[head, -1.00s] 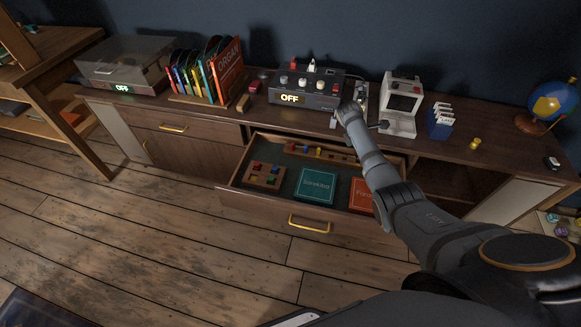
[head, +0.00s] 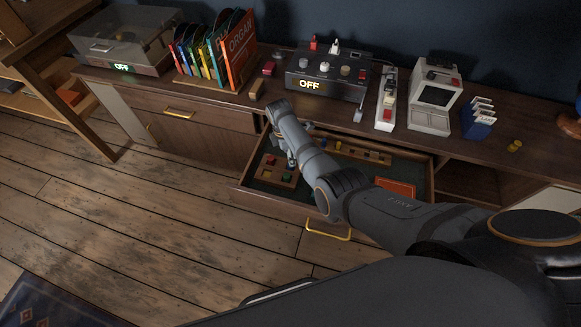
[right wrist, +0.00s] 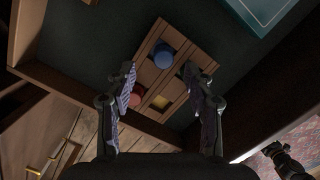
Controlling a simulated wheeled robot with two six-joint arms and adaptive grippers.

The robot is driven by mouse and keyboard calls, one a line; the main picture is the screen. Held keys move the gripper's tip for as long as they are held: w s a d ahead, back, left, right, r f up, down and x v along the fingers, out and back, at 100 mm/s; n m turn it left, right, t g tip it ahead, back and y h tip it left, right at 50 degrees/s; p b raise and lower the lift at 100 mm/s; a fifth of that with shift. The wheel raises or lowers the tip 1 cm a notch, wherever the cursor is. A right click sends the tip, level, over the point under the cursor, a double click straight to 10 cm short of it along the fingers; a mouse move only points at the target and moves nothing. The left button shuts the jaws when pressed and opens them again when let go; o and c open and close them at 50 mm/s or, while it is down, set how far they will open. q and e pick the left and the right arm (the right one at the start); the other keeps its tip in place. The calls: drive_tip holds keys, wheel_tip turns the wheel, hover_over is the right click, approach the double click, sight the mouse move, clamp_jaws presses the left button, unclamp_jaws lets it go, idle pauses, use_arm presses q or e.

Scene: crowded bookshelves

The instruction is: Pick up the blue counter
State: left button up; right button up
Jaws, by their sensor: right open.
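The blue counter (right wrist: 163,58) is a round blue piece in a compartment of a small wooden tray (right wrist: 183,43). The tray lies in the open drawer; it also shows in the head view (head: 262,181). My right gripper (right wrist: 160,70) is open and empty above the tray, its fingers to either side of the blue counter in the wrist picture. In the head view my right gripper (head: 292,160) is over the tray's right part, and I cannot make out the blue counter there. A red counter (right wrist: 135,98) and a yellow one (right wrist: 160,102) sit in other compartments.
The drawer (head: 240,193) has raised wooden walls close around the tray. A teal box (right wrist: 262,12) lies beside it, and an orange box (head: 396,187) farther right. The cabinet top above holds a control box (head: 325,80) and a row of records (head: 215,62).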

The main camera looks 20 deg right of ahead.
drive_tip(key=shift+s+f+b, duration=0.3)
drive_tip(key=shift+f, duration=0.5)
wheel_tip(320, 180, down, 3)
drive_tip(key=shift+d+r+b, duration=0.1)
drive_tip(key=shift+d+b, duration=0.05)
drive_tip(key=shift+b, duration=0.55)
drive_tip(key=shift+f, duration=0.35)
use_arm(q)
drive_tip(key=shift+w+f, duration=0.7)
drive_tip(key=shift+f, duration=0.2)
use_arm(e)
drive_tip(key=shift+r, duration=0.1)
drive_tip(key=c, duration=1)
drive_tip(key=shift+c, duration=0.2)
